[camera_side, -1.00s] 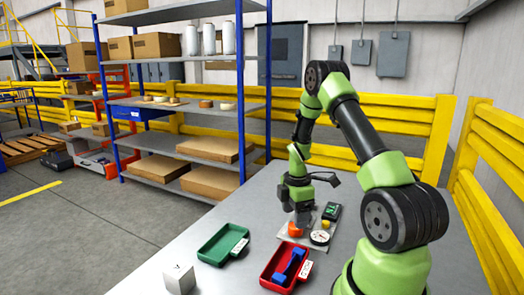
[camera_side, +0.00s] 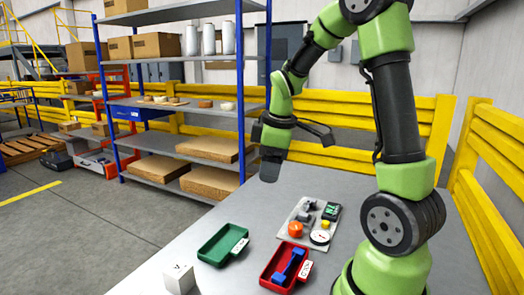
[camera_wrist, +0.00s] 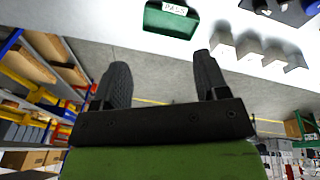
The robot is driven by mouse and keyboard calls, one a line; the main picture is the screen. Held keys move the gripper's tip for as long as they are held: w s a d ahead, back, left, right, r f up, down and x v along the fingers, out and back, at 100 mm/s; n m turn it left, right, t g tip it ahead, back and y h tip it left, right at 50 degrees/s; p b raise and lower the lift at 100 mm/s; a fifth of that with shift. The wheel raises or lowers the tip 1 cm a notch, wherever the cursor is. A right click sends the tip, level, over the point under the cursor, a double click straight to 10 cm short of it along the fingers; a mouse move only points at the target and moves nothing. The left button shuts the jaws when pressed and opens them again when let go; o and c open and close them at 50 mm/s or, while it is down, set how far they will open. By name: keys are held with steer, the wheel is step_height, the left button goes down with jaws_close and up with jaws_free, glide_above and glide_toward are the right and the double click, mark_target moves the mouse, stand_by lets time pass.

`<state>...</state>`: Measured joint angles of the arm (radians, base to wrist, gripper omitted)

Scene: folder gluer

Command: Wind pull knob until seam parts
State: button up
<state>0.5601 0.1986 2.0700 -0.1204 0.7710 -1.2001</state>
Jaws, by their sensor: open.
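The orange-red knob (camera_side: 295,229) stands on a light plate (camera_side: 285,240) on the grey table in the side view. Beside it on the plate are a round white dial (camera_side: 320,237), a small yellow button (camera_side: 325,224), a dark unit with a green display (camera_side: 331,211) and grey clamp-like blocks (camera_side: 306,213). My gripper (camera_side: 270,166) is raised above the table, up and left of the knob and apart from it. In the wrist view my gripper (camera_wrist: 163,75) has its two dark fingers apart with nothing between them. The knob does not show clearly there.
A green tray (camera_side: 205,255) looks empty; its label reads PASS in the wrist view (camera_wrist: 188,9). A red tray (camera_side: 270,281) holds a blue two-ended piece (camera_side: 288,265). A pale cube (camera_side: 179,279) stands at the front left. Shelving (camera_side: 244,90) and yellow rails (camera_side: 350,160) stand behind.

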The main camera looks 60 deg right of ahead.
steer(key=s+a+r+m+t, duration=0.1)
steer(key=a+r+m+t, duration=0.1)
steer(key=a+r, duration=0.3)
steer(key=shift+s+a+r+m, duration=0.15)
steer(key=shift+s+a+m, duration=0.35)
steer(key=shift+a, duration=0.75)
steer(key=shift+w, duration=0.1)
steer(key=shift+c, duration=0.2)
steer(key=shift+d, duration=0.15)
steer(key=shift+c, duration=1.2)
steer(key=m+g, duration=0.4)
glide_above(296, 225)
step_height(296, 225, down, 16)
steer(key=shift+y, duration=0.4)
step_height(296, 225, down, 10)
steer(key=shift+f, duration=0.1)
